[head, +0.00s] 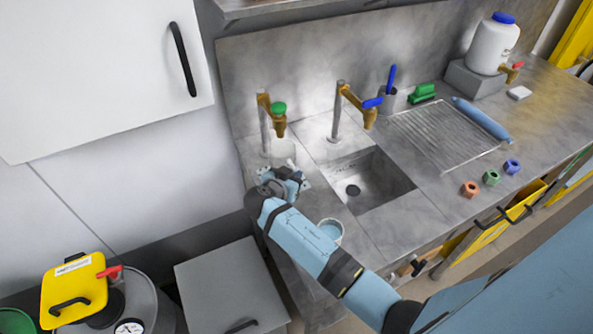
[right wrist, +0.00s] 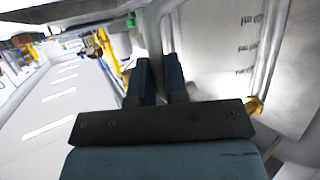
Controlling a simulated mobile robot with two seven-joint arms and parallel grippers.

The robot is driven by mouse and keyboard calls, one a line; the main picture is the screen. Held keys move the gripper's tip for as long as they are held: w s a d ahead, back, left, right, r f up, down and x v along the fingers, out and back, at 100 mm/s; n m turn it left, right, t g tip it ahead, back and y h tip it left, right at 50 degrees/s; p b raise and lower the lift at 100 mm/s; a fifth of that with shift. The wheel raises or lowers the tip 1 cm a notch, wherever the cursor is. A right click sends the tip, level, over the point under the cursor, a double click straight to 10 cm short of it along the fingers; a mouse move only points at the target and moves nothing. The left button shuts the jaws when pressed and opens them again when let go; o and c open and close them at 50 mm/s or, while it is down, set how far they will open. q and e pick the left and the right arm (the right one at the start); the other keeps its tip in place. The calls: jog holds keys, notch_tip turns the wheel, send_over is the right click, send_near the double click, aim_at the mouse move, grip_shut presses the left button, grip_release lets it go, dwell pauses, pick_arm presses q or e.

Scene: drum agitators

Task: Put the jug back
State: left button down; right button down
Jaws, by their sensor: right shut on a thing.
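My right gripper (head: 282,183) is at the left end of the counter, below the green-knobbed tap (head: 279,115). It is shut on what looks like a clear jug (head: 284,153). The jug shows faintly above the gripper, under the tap, and its outline is hard to make out. In the right wrist view the two dark fingers of my right gripper (right wrist: 160,80) are close together, against a pale see-through wall with dark marks, seemingly the jug (right wrist: 215,45). My left gripper is not in view.
A cup with light blue content (head: 331,231) stands at the counter's front, close to my right forearm. Right of it are the sink (head: 385,183), a blue-knobbed tap (head: 367,108) and a drying rack (head: 440,135). A white canister (head: 492,45) stands at the back right.

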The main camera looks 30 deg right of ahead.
jog(key=shift+a+f+b, duration=0.15)
jog(key=shift+f+b, duration=0.2)
jog(key=shift+f, duration=0.05)
jog(key=c, duration=1.1)
grip_release()
jog(key=shift+c, duration=0.2)
jog(key=shift+r, duration=0.1)
jog(key=shift+r+p, duration=0.2)
jog(key=shift+p, duration=0.15)
